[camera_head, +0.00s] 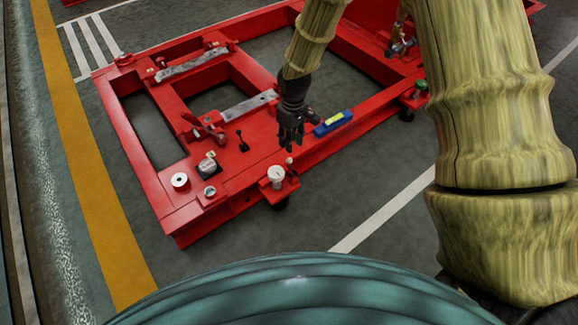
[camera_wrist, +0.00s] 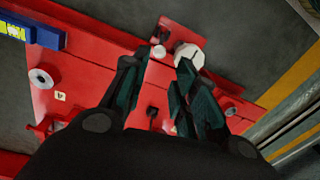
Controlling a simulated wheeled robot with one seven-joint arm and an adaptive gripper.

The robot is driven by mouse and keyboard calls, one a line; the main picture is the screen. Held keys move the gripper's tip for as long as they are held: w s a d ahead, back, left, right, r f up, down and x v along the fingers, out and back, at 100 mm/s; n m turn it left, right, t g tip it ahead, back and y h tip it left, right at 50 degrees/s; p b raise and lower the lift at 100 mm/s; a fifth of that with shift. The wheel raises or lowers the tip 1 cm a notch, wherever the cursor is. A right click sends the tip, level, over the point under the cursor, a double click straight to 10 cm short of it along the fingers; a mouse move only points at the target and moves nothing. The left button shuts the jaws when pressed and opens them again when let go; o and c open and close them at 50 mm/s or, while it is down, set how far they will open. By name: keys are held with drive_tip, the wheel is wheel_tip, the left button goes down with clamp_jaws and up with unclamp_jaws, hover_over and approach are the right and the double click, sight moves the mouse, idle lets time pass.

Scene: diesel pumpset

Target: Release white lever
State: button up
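A small white knob (camera_head: 290,160), which looks like the white lever's end, stands on a red corner bracket beside a larger round white cap (camera_head: 276,173). In the wrist view the white knob (camera_wrist: 158,51) shows between my fingertips, near the left one. The white cap (camera_wrist: 190,55) shows behind the right fingertip. My gripper (camera_head: 290,147) is black and points down, just above the knob in the picture. In the wrist view my gripper (camera_wrist: 164,58) has its fingers apart with nothing held. The lever's shaft is mostly hidden, and I cannot tell how far the fingertips are from it.
The red frame (camera_head: 140,130) fills the middle. A blue level (camera_head: 333,122) lies just right of my gripper. A black lever (camera_head: 241,141), a white ring (camera_head: 179,180) and a red handle (camera_head: 205,131) stand to the left. Floor is clear in front of the bracket.

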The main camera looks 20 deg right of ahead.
sight(290, 159)
drive_tip(key=f+b, duration=0.1)
drive_tip(key=f, duration=0.2)
drive_tip(key=f+b, duration=0.2)
drive_tip(key=f, duration=0.2)
drive_tip(key=f+b, duration=0.2)
drive_tip(key=f, duration=0.1)
drive_tip(key=shift+s+a+f, duration=0.1)
drive_tip(key=shift+a+f, duration=0.15)
drive_tip(key=shift+f, duration=0.1)
drive_tip(key=shift+c, duration=0.3)
clamp_jaws()
